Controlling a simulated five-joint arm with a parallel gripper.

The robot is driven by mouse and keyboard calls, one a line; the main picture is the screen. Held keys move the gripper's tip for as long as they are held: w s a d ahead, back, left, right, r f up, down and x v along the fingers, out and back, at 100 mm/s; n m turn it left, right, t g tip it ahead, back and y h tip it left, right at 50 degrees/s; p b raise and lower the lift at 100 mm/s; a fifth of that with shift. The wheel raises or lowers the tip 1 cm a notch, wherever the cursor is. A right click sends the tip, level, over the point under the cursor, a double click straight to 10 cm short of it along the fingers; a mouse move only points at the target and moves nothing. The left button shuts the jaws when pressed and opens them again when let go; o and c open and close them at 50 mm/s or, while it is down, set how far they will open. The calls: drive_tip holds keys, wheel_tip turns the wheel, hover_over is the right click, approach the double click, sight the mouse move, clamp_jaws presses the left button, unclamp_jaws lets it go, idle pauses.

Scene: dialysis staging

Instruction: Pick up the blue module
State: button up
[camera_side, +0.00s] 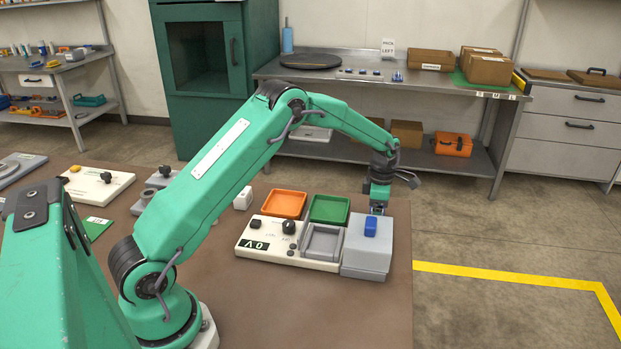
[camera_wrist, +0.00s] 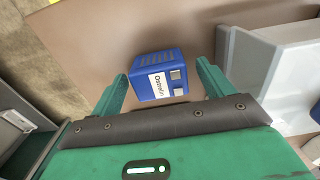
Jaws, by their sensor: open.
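The blue module (camera_wrist: 157,76) is a small box with a white label and two pale squares, seen in the wrist view over the brown mat. My gripper (camera_wrist: 163,76) is open, with one green finger on either side of the module; contact cannot be told. In the side view my gripper (camera_side: 378,208) points down just behind a grey box (camera_side: 367,259), which hides much of what lies behind it. A blue block (camera_side: 371,227) sits on top of that box. A blue piece also shows at the wrist view's right edge (camera_wrist: 316,112).
Left of the grey box are a white control panel (camera_side: 262,234), a grey tray (camera_side: 322,241), an orange tray (camera_side: 284,204) and a green tray (camera_side: 329,209). The grey box's wall (camera_wrist: 249,62) stands close to the right finger. Bare brown mat (camera_side: 300,300) lies in front.

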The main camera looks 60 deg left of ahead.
idle(0.3)
drive_tip(key=c, duration=1.1)
drive_tip(key=shift+c, duration=0.2)
drive_tip(key=shift+r, duration=0.1)
drive_tip(key=shift+r, duration=5)
